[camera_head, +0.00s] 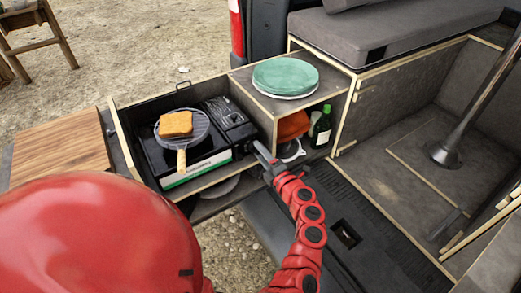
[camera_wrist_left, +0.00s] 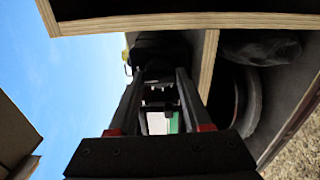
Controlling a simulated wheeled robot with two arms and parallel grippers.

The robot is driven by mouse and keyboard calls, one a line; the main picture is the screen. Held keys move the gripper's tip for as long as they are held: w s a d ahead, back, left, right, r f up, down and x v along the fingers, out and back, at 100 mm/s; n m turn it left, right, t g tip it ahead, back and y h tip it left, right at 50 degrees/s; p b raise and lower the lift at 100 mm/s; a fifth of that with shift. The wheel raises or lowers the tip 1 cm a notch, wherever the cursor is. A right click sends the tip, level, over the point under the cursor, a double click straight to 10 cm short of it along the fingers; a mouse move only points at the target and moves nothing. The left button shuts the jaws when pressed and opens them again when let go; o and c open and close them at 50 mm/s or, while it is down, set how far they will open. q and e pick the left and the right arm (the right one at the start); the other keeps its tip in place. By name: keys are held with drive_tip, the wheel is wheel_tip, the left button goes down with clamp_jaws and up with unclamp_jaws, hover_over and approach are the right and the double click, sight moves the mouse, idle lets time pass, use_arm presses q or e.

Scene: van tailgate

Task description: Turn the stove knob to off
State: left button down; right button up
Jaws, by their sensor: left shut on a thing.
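The camping stove (camera_head: 195,160) is black with a light front panel and sits in the pull-out kitchen drawer. A pan (camera_head: 197,138) with a slice of toast (camera_head: 175,124) stands on its burner. My left gripper (camera_head: 256,148) is at the stove's right end. It is shut on the stove knob, which is mostly hidden in the head view. In the left wrist view, the two fingers of the gripper (camera_wrist_left: 160,75) reach to the dark stove end (camera_wrist_left: 158,50), with the small dark knob between them. The knob's angle cannot be read. My right gripper is not in view.
A wooden shelf with green plates (camera_head: 285,75) stands right of the stove, with a green bottle (camera_head: 321,127) and an orange item (camera_head: 292,126) inside. The drawer's wooden edges run close to my gripper. A wooden board (camera_head: 60,150) lies at left.

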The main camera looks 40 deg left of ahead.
use_arm(q)
drive_tip(key=shift+f+m, duration=0.1)
drive_tip(key=shift+m, duration=0.3)
drive_tip(key=shift+c, duration=1.7)
unclamp_jaws()
drive_tip(key=shift+d, duration=0.1)
drive_tip(key=b+v, duration=0.2)
drive_tip(key=v, duration=1.5)
drive_tip(key=shift+d, duration=0.1)
